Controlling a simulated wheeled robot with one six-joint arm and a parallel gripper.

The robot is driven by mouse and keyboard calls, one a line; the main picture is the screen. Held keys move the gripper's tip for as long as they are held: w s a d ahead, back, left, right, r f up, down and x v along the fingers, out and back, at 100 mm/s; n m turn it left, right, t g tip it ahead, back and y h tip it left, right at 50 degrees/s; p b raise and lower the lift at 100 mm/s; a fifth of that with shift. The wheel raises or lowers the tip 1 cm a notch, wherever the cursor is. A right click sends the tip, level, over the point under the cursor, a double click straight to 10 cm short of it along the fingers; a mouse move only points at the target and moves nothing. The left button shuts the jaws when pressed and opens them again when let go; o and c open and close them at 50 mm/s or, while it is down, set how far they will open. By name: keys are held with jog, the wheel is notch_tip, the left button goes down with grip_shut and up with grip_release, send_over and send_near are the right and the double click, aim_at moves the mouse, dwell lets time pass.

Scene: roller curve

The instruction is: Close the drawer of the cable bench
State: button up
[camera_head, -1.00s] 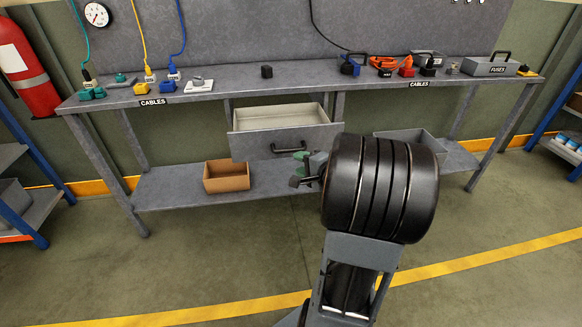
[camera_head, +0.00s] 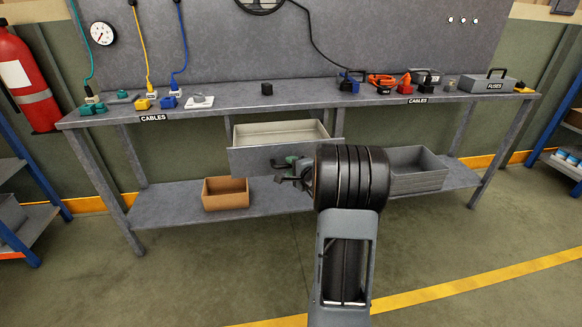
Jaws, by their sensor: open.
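The cable bench (camera_head: 225,100) is a grey steel bench with a worktop and a lower shelf. Its grey drawer (camera_head: 248,160) hangs under the middle of the worktop and stands open, its pale, empty-looking inside showing from above. My gripper (camera_head: 284,177) is open, in front of the drawer's front panel, near its lower right part. The dark drawer handle (camera_head: 274,163) is partly hidden behind the gripper and my wrist. I cannot tell whether the fingers touch the handle or panel.
A brown open box (camera_head: 226,196) and a grey open bin (camera_head: 418,180) stand on the lower shelf. Plugs, cables and a grey FUSES box (camera_head: 487,84) lie on the worktop. A red fire extinguisher (camera_head: 28,85) hangs at left. The floor in front is clear.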

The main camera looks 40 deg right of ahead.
jog(key=shift+w+f, duration=0.1)
jog(key=shift+w, duration=0.4)
grip_shut()
dwell(0.3)
